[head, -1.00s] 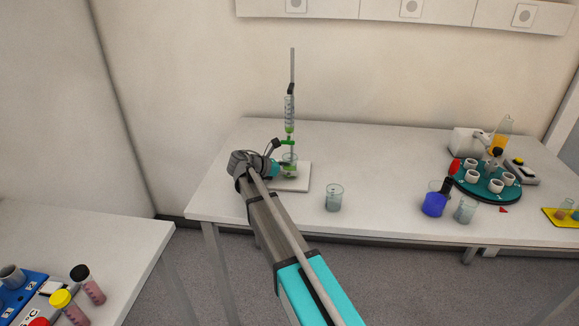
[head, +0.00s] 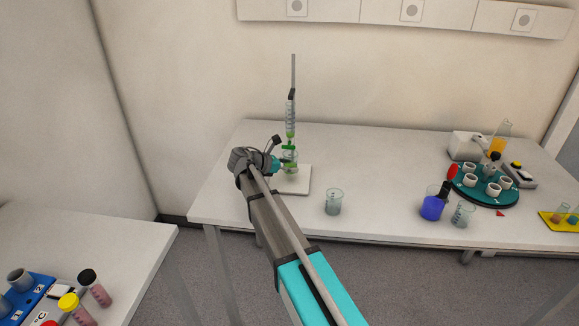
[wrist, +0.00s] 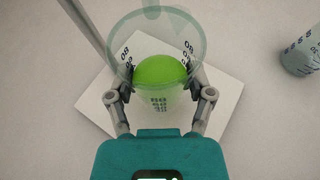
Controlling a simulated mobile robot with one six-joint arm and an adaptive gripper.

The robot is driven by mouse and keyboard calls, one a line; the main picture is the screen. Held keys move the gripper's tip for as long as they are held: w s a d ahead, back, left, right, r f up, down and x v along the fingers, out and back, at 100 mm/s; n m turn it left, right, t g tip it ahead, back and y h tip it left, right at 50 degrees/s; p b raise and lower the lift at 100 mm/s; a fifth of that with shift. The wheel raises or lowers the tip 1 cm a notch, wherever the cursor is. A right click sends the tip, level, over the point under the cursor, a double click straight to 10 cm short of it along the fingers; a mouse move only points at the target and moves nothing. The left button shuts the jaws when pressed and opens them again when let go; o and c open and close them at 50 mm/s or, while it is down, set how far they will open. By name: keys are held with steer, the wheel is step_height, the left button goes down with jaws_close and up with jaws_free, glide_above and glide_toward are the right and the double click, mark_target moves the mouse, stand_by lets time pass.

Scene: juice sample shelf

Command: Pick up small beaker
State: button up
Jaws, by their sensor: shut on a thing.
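The small beaker (head: 291,161) is clear, with green liquid inside and dark markings. It is at the burette (head: 290,118) with the green stopcock, over the white stand base (head: 299,184). My gripper (head: 284,164) is shut on the beaker from the left in the head view. In the wrist view, my gripper (wrist: 158,88) has one finger on each side of the beaker (wrist: 157,102), and its round rim faces the camera. The exact gap between the beaker and the base is hard to tell.
Another clear beaker (head: 333,203) stands to the right on the table (head: 385,160). Further right are a blue-filled vessel (head: 432,208), a clear beaker (head: 463,213) and a teal carousel (head: 485,191) with white cups. The stand's thin rod (wrist: 84,24) passes close by the held beaker.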

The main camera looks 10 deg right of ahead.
steer(key=shift+a+r, duration=0.15)
steer(key=shift+r, duration=0.35)
steer(key=s+a, duration=0.1)
steer(key=a, duration=0.4)
steer(key=s+a, duration=0.2)
steer(key=a, duration=0.4)
steer(key=s+a, duration=0.2)
steer(key=a, duration=0.4)
steer(key=shift+f, duration=0.2)
steer(key=shift+r, duration=0.15)
step_height(320, 180, up, 23)
steer(key=p, duration=2.3)
steer(key=shift+f, duration=0.2)
